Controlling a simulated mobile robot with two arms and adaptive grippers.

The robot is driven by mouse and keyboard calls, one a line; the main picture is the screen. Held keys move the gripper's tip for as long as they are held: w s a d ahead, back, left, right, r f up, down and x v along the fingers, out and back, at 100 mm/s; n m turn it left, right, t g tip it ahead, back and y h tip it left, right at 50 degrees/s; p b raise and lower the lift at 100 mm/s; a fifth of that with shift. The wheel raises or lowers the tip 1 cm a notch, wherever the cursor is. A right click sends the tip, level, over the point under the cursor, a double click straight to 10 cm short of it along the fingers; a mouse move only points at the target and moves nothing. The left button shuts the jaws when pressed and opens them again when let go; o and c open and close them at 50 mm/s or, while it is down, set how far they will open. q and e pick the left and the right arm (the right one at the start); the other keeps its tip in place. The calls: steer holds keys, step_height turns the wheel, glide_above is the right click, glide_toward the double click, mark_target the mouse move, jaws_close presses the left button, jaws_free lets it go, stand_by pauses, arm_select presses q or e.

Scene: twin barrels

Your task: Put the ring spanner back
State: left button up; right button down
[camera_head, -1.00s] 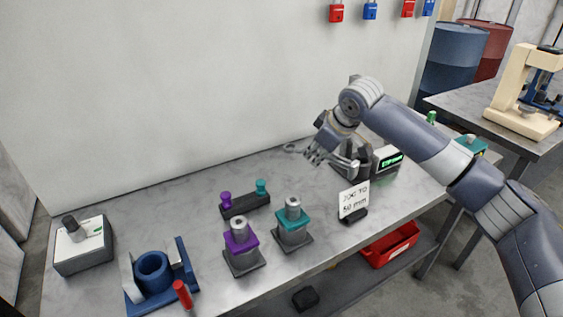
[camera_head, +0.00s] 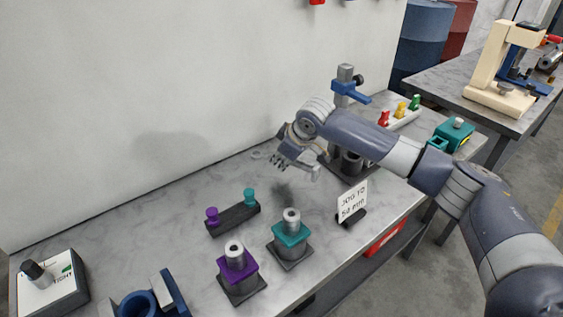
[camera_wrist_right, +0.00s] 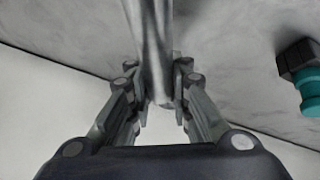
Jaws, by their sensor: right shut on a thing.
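My right gripper (camera_head: 287,162) is above the back of the grey bench, its shadow on the bench top below. In the right wrist view, its two fingers (camera_wrist_right: 158,105) are shut on a smooth metal shaft, the ring spanner (camera_wrist_right: 152,45), which runs up out of that view. In the head view, a small grey ring shows just left of the fingertips; I cannot tell for certain whether it is the spanner's end. The fingers hide much of the spanner. My left gripper is not in view.
The dark block with purple and teal knobs (camera_head: 234,219) lies left of my gripper. Purple (camera_head: 237,262) and teal (camera_head: 291,234) fixtures stand in front, and a sign (camera_head: 352,202) to the right. A post with a blue clamp (camera_head: 348,90) stands behind my arm. The back-left bench top is clear.

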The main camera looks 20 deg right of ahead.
steer(key=shift+w+f, duration=0.1)
steer(key=shift+f, duration=0.85)
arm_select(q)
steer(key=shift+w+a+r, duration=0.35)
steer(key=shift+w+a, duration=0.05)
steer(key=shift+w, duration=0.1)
arm_select(e)
steer(key=shift+f, duration=0.35)
steer(key=c, duration=1.5)
jaws_free()
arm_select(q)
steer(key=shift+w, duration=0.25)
arm_select(e)
steer(key=shift+o, duration=0.2)
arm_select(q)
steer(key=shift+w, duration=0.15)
